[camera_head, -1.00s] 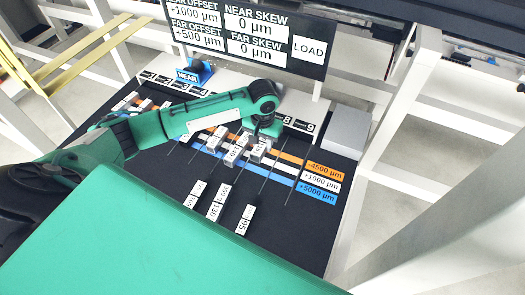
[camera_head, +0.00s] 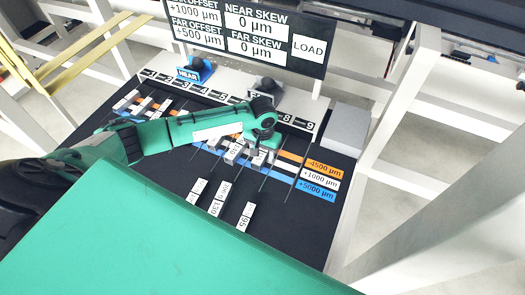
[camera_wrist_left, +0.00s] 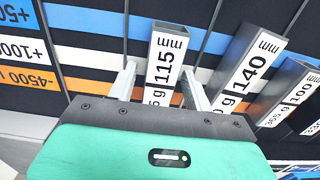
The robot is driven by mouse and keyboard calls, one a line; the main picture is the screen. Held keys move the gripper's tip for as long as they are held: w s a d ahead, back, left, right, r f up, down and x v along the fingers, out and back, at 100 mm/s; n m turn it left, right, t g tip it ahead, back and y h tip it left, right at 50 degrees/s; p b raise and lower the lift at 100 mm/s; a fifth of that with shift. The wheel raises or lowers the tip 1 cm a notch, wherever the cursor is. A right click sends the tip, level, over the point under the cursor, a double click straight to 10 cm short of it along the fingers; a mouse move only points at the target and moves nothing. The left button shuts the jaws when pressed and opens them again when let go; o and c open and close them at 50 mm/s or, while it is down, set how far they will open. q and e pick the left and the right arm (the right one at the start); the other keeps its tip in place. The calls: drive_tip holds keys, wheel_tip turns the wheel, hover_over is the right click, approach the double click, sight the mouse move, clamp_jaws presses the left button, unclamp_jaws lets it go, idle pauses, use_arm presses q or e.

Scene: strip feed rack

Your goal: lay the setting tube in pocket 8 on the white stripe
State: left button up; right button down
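A pale square tube marked 115 (camera_wrist_left: 165,62) lies on the dark board in the left wrist view, its far end over the blue stripe. It shows small in the head view (camera_head: 257,158), seemingly in line with the pocket 8 plate (camera_head: 286,118). My left gripper (camera_head: 262,149) is low over it. In the wrist view its fingers (camera_wrist_left: 160,88) stand on either side of the tube with visible gaps, so it looks open. The white stripe (camera_wrist_left: 90,58) runs between the blue stripe (camera_wrist_left: 90,20) and the orange stripe (camera_wrist_left: 85,86). My right gripper is out of view.
Tubes marked 140 (camera_wrist_left: 245,65) and 100 (camera_wrist_left: 290,92) lie close beside. Several loose tubes, one marked 95 (camera_head: 245,217), lie nearer the front. Thin dividers separate the lanes. A grey block (camera_head: 345,128) stands at right; a display board (camera_head: 250,32) stands behind.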

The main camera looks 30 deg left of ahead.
sight(262, 152)
use_arm(q)
drive_tip(key=shift+r, duration=0.1)
wheel_tip(262, 152, up, 12)
drive_tip(key=b, duration=0.2)
idle(0.4)
drive_tip(key=shift+s, duration=0.1)
idle(0.4)
